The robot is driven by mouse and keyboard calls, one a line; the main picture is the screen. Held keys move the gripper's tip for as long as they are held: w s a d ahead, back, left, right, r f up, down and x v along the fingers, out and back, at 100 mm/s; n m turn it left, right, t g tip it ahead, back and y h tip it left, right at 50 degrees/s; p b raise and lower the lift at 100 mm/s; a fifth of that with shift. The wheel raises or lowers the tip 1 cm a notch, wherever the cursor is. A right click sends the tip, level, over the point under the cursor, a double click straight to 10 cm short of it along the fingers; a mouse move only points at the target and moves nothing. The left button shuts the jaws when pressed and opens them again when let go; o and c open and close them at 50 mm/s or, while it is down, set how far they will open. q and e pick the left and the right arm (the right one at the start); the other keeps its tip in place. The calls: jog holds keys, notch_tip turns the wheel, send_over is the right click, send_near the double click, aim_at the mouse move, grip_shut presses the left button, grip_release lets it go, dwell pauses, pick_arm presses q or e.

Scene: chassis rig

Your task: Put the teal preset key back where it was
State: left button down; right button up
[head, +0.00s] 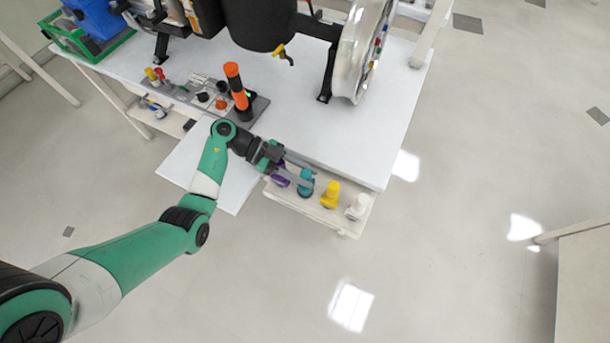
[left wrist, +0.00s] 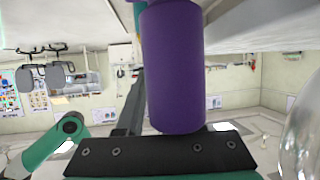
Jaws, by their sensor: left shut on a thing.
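The teal preset key (head: 305,182) stands at the pale shelf (head: 327,216) along the table's front right edge. It is between the purple and yellow keys. The purple key (head: 280,174) is nearer the palm and partly hidden by the fingers. In the left wrist view, the purple key (left wrist: 173,70) fills the middle, and only a sliver of the teal key (left wrist: 138,14) shows behind it. My right gripper is out of view.
The yellow key (head: 330,195) and white key (head: 357,207) stand to the right on the same shelf. An orange and black upright handle (head: 237,87) stands on a grey panel behind my wrist. A silver wheel (head: 360,50) stands farther back. The tabletop's right part is clear.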

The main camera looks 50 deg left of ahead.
pick_arm(q)
jog(key=c, duration=0.5)
grip_release()
jog(key=shift+c, duration=0.2)
jog(key=shift+a+r, duration=0.1)
jog(key=shift+r, duration=0.15)
jog(key=p+v, duration=0.4)
jog(key=v, duration=0.7)
jog(key=shift+s+a, duration=0.2)
jog(key=shift+a, duration=0.15)
